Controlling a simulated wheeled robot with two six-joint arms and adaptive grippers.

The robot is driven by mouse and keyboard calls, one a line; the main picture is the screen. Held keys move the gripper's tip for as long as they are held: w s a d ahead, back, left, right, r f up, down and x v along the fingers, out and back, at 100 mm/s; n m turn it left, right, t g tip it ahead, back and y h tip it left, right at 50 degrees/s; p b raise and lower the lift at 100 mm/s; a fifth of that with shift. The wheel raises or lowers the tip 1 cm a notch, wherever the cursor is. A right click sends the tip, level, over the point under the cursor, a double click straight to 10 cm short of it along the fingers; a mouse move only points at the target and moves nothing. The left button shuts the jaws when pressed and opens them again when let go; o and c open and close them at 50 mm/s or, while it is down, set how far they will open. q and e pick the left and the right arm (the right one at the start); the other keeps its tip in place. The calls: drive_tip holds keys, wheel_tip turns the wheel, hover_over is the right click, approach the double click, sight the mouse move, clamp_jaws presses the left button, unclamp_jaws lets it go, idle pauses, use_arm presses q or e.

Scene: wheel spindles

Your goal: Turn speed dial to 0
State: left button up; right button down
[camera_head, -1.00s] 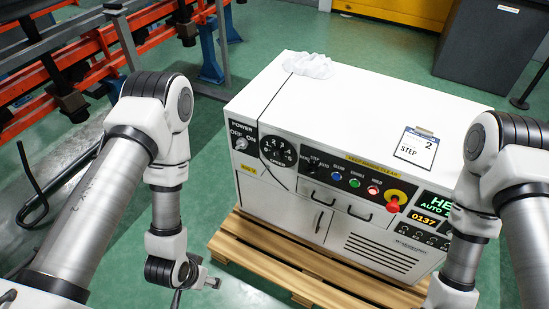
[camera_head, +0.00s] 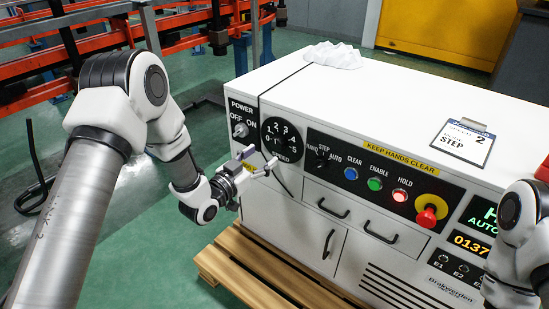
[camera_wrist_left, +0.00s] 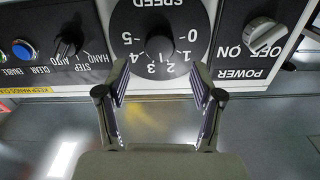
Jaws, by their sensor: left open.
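The speed dial (camera_head: 281,140) is a round black plate with white numbers 0 to 5 on the upper left of the white machine's front. In the left wrist view the dial (camera_wrist_left: 137,12) appears upside down, with its dark knob in the middle. I cannot clearly tell which number the knob points at. My left gripper (camera_head: 262,160) is just in front of and below the dial, not visibly touching it. In the left wrist view its two fingers (camera_wrist_left: 160,75) are apart and empty, on the knob's near side. My right gripper is out of view.
The power switch (camera_head: 240,130) is left of the dial; the mode knob (camera_head: 322,153), colored buttons and red emergency stop (camera_head: 427,217) are to the right. A clipboard (camera_head: 463,140) and white cloth (camera_head: 334,55) lie on top. A wooden pallet (camera_head: 240,268) projects below.

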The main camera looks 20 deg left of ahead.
sight(276, 145)
use_arm(q)
drive_tip(key=b+x, duration=0.1)
drive_tip(key=x, duration=0.5)
drive_tip(key=c, duration=1.1)
drive_tip(key=shift+c, duration=0.2)
drive_tip(key=shift+n, duration=0.4)
drive_tip(key=n+p, duration=0.2)
drive_tip(key=n, duration=0.1)
drive_tip(key=n+p, duration=0.2)
drive_tip(key=n, duration=0.4)
drive_tip(key=shift+p, duration=0.4)
drive_tip(key=n+p, duration=0.1)
drive_tip(key=n, duration=0.3)
drive_tip(key=shift+s+d+r+n+p, duration=0.1)
drive_tip(key=shift+n+p, duration=0.2)
drive_tip(key=n+p, duration=0.1)
drive_tip(key=n, duration=0.3)
drive_tip(key=shift+n, duration=0.3)
